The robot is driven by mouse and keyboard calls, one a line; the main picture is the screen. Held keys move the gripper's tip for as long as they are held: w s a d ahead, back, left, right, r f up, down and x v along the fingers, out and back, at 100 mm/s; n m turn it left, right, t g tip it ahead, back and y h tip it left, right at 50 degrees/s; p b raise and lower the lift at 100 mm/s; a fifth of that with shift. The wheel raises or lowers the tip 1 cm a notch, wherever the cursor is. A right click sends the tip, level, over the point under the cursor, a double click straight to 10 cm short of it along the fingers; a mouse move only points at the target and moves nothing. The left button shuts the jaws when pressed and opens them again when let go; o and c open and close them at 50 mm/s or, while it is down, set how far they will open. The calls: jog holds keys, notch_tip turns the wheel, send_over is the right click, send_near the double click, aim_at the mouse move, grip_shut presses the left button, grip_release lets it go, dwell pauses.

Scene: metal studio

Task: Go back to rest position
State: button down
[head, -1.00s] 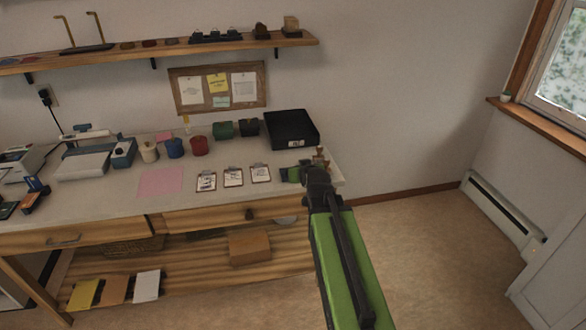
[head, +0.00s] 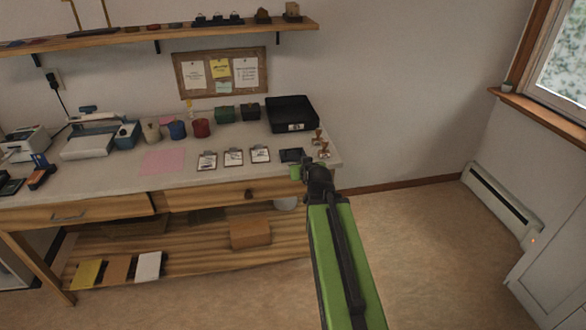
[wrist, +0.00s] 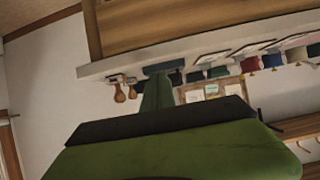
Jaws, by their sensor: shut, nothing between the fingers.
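My green arm reaches up from the bottom of the head view to a black wrist joint. My gripper (head: 296,172) is a small green tip just left of that joint, in front of the right end of the workbench (head: 120,192). It is shut and empty. In the wrist view my gripper (wrist: 157,92) shows as a narrow green shape pointing up towards the bench edge. The finger details are partly hidden by my own arm.
A dark pad (head: 292,155) and wooden-handled stamps (head: 320,145) stand at the bench's right end, close behind my gripper. A black tray (head: 292,114), cups and clipboards (head: 233,157) are on the bench. The floor to the right (head: 430,240) is clear up to the heater (head: 500,202).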

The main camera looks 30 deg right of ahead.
jog(key=shift+d, duration=0.1)
jog(key=w+a+f+n+y, duration=0.2)
jog(key=w+a+n+y, duration=0.1)
jog(key=a, duration=1.2)
jog(key=s+a+f+n+g, duration=0.1)
jog(key=s+a+f+g, duration=0.75)
jog(key=s+a, duration=0.3)
jog(key=s+f+g, duration=0.2)
jog(key=s+g, duration=0.1)
jog(key=s, duration=0.4)
notch_tip(320, 180, up, 15)
jog(key=p, duration=1.5)
jog(key=shift+s+a+m, duration=0.15)
jog(key=shift+s+m, duration=0.15)
jog(key=shift+s, duration=0.1)
